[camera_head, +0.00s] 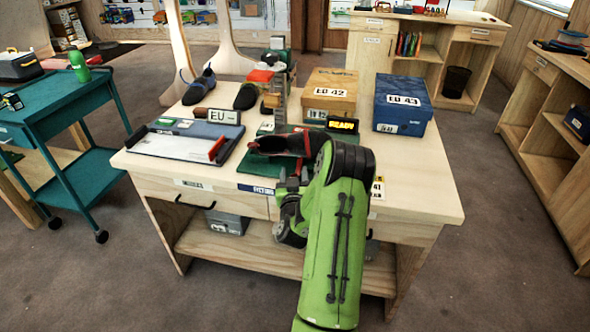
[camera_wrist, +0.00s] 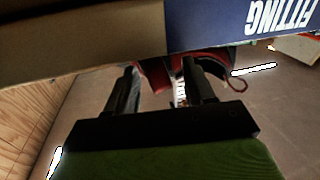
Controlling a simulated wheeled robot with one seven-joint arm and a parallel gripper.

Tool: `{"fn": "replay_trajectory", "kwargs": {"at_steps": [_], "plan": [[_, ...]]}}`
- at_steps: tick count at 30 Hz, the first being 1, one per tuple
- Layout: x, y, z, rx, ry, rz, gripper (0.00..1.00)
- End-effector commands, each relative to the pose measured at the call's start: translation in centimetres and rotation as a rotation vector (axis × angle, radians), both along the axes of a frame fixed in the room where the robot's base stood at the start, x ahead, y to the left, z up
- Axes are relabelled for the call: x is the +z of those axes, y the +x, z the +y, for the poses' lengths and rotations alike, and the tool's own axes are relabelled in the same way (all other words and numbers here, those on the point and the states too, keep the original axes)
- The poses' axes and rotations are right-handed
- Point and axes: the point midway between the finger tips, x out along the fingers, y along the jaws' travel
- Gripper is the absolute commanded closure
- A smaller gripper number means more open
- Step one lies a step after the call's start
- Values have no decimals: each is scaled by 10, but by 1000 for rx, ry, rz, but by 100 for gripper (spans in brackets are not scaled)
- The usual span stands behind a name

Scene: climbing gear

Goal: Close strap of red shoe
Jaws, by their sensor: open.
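The red shoe (camera_head: 278,145), red with dark parts, lies on a green mat (camera_head: 252,168) near the table's front edge. My arm hides part of it. In the wrist view, red parts of the shoe (camera_wrist: 154,77) show beyond and between my fingers, just below the table edge in the picture. A thin reddish loop (camera_wrist: 239,84) sticks out at the right; I cannot tell whether it is the strap. My gripper (camera_wrist: 160,80) is open, its two black fingers apart near the shoe. In the head view my gripper (camera_head: 291,180) is at the table's front edge. Contact cannot be told.
A blue front panel lettered FITTING (camera_wrist: 240,22) crosses the wrist view close to my fingers. On the table (camera_head: 425,190) stand a READY sign (camera_head: 343,125), an EU sign (camera_head: 222,116), a tan box (camera_head: 330,95), a blue box (camera_head: 403,104) and a tray (camera_head: 170,146). The table's right front is clear.

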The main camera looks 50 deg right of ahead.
Motion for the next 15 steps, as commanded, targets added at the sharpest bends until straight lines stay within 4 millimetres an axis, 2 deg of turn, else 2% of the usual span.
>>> {"fn": "replay_trajectory", "kwargs": {"at_steps": [3, 4, 13, 14, 15], "plan": [[0, 0, 0, 0, 0, 0, 47], [0, 0, 0, 0, 0, 0, 50], [0, 0, 0, 1, 0, 0, 96], [0, 0, 0, 1, 1, -1, 100], [0, 0, 0, 1, 1, -1, 100]]}}
